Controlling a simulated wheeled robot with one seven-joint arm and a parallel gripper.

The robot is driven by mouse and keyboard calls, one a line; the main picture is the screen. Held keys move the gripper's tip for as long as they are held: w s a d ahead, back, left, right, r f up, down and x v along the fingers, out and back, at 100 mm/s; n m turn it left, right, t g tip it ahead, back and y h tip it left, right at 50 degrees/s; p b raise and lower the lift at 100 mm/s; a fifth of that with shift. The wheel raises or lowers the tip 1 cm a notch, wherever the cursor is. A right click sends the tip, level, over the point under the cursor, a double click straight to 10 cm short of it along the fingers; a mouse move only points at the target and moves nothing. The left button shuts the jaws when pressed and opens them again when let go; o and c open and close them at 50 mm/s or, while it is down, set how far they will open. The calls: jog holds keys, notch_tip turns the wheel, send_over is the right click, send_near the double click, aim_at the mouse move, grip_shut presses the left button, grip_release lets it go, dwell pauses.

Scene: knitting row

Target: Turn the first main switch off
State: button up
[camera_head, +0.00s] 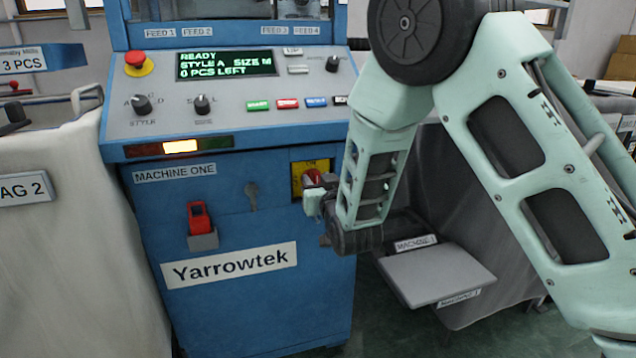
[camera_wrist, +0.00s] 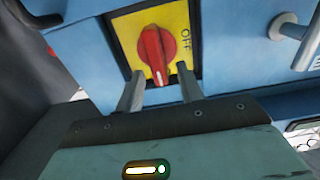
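The main switch of Machine One is a red rotary knob (camera_wrist: 157,52) on a yellow plate (camera_wrist: 128,28). In the wrist view its handle lies nearly upright in the picture, and an "OFF" mark is at its right, beside the handle rather than at its end. In the head view the red knob (camera_head: 312,177) shows at the right of the blue front, partly hidden by my arm. My gripper (camera_wrist: 160,84) is open, its two fingers apart at either side of the knob's lower end. I cannot tell whether they touch it. In the head view the fingers (camera_head: 318,202) are hard to make out.
The machine's display (camera_head: 226,65) reads "READY", "STYLE A SIZE M", "0 PCS LEFT". An amber lamp (camera_head: 180,147) is lit. A grey tray (camera_head: 440,272) stands low at the right. A covered bin (camera_head: 60,250) is at left.

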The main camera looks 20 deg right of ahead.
jog(key=shift+w, duration=0.25)
grip_shut()
